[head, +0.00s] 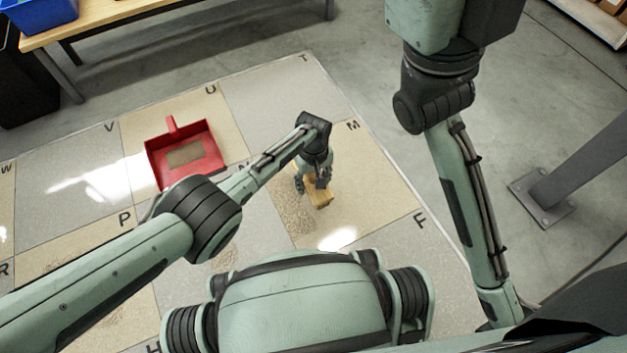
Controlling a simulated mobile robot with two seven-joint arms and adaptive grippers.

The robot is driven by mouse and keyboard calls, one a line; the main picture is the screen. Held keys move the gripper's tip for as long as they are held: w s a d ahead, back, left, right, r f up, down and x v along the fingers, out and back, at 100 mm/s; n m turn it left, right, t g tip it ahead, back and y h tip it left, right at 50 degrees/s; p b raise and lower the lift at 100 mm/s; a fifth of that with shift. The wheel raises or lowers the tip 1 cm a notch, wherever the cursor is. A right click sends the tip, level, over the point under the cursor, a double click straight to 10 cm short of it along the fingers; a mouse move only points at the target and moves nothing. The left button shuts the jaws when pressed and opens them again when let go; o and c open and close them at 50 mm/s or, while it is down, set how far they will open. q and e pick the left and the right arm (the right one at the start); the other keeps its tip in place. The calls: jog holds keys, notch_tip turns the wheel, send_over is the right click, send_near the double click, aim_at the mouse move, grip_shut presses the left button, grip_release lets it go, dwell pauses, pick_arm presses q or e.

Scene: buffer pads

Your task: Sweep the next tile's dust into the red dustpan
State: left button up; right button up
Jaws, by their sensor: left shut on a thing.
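The red dustpan (215,160) lies on tile U at the left of centre, its handle pointing away. A patch of tan dust (185,154) lies in it. My left gripper (315,184) is shut on a wooden brush (320,199), low over the beige tile M (370,190). I cannot tell whether the brush touches the tile. Speckled brown dust (291,214) lies on that tile just left of the brush. My right arm hangs down at the right, and its gripper is not in view.
More dust shows on tiles nearer me, at the lower left (100,316) and beside my left forearm (224,256). A wooden table (110,17) with a blue bin (40,10) stands at the back left. A grey post foot (543,203) is at the right. Tile T (280,95) is clear.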

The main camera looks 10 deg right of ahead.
pick_arm(q)
jog(key=shift+f, duration=0.15)
dwell(0.4)
jog(key=s+a+p, duration=0.3)
jog(key=a+p, duration=0.3)
jog(key=a, duration=0.5)
jog(key=s+a+p, duration=0.3)
jog(key=a+p, duration=0.4)
jog(key=a, duration=0.4)
jog(key=shift+s+f, duration=0.15)
jog(key=shift+f, duration=0.3)
jog(key=shift+r, duration=0.1)
